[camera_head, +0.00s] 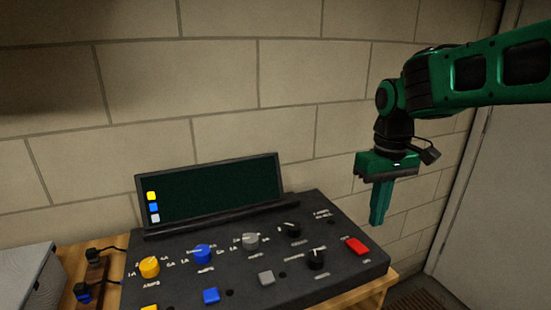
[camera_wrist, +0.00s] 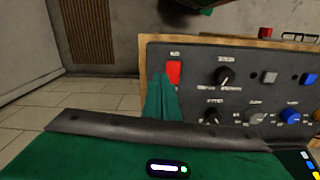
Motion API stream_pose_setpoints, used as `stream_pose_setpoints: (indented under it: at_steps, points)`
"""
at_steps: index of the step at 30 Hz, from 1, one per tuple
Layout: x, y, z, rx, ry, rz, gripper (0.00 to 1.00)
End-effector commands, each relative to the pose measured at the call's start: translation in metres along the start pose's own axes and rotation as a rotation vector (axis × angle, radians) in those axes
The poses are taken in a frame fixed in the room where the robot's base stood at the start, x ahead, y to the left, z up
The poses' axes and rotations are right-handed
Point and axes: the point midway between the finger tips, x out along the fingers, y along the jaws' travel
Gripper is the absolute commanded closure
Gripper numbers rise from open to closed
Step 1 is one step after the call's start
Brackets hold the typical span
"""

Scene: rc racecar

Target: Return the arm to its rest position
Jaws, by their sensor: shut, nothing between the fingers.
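My green gripper (camera_head: 379,203) hangs pointing down above and behind the right side of the control panel in the head view. Its fingers are together with nothing between them. In the wrist view the closed fingers (camera_wrist: 161,98) show beside the red button (camera_wrist: 174,72), overlapping its lower left in the picture. In the head view the gripper appears apart from the panel (camera_head: 200,275), and the red button (camera_head: 356,246) is fully visible on it. My green arm reaches in from the upper right.
The panel has yellow (camera_head: 149,267), blue (camera_head: 203,254) and grey (camera_head: 251,241) knobs, black knobs and square buttons. A dark screen (camera_head: 215,190) stands at its back. A wooden table (camera_head: 381,283) supports it. A block wall (camera_head: 200,80) is behind; a door (camera_head: 490,200) is at right.

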Motion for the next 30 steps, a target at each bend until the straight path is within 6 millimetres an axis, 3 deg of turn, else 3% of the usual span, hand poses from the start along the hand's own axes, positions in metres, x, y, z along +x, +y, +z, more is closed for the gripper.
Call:
stream_pose_setpoints:
  at_steps: [3, 6, 9, 13, 18, 30]
  points:
    - [0.010, 0.044, 0.055, 0.189, 0.001, 0.007, 1.00]
    - [0.025, 0.073, 0.110, 0.364, -0.001, 0.006, 1.00]
    - [0.042, 0.089, 0.160, 0.520, -0.003, 0.001, 1.00]
    - [0.060, 0.096, 0.207, 0.667, -0.007, -0.010, 1.00]
    - [0.073, 0.097, 0.234, 0.753, -0.009, -0.018, 1.00]
    - [0.074, 0.097, 0.236, 0.759, -0.010, -0.018, 1.00]
